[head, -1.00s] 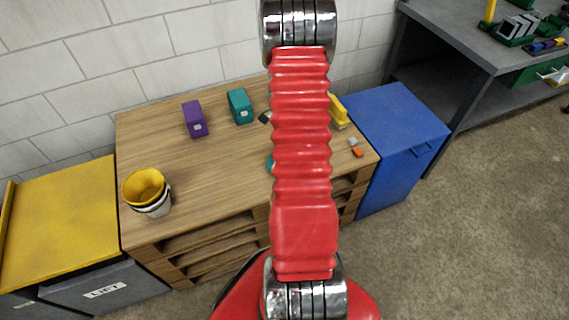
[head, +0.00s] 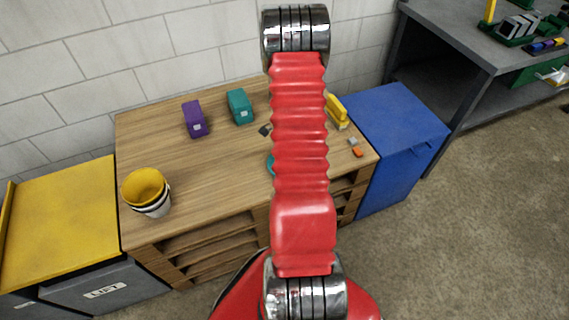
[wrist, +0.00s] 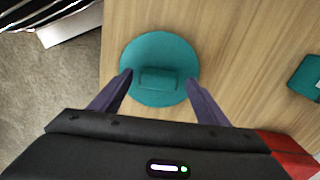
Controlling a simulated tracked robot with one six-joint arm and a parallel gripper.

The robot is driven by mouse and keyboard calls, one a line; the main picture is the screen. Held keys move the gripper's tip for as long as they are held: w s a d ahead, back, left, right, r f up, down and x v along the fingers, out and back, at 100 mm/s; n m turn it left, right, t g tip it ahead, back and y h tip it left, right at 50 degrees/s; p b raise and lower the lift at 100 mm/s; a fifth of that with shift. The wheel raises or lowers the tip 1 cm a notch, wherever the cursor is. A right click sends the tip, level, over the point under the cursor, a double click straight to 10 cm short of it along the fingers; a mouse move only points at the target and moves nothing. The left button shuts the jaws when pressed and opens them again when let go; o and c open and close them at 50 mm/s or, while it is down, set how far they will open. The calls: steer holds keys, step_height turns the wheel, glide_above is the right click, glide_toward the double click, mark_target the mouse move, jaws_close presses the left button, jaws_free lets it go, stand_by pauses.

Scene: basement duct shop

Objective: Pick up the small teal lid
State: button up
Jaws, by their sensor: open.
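The small teal lid (wrist: 159,52) is a round disc with a raised bar handle, lying on the wooden bench top (wrist: 240,30) in the wrist view. In the head view only a sliver of the lid (head: 270,165) shows beside my red arm, which hides the rest. My gripper (wrist: 157,80) is open, with its two dark fingers apart on either side of the lid's handle in the picture. Nothing is between the fingertips except the view of the handle. I cannot tell the height of the fingertips above the lid.
A teal box (head: 240,106) and a purple box (head: 195,119) stand at the back of the bench. Stacked buckets (head: 147,192) stand at its front left. A yellow object (head: 338,112) and small grey and orange blocks (head: 357,152) lie right of my arm.

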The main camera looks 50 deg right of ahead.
steer(key=shift+c, duration=0.6)
steer(key=c, duration=1.3)
step_height(320, 180, up, 10)
steer(key=shift+a, duration=0.1)
stand_by(0.4)
steer(key=w+a+r+n, duration=0.3)
steer(key=w+a+n, duration=0.3)
steer(key=w+a, duration=0.3)
steer(key=w+a+r+n, duration=0.4)
steer(key=w+a+n, duration=0.2)
steer(key=a, duration=0.5)
steer(key=w+a+r+n, duration=0.2)
steer(key=a+n, duration=0.3)
steer(key=a, duration=0.6)
steer(key=w+a+r+n, duration=0.3)
steer(key=a+n, duration=0.3)
steer(key=a, duration=0.5)
steer(key=shift+r, duration=0.3)
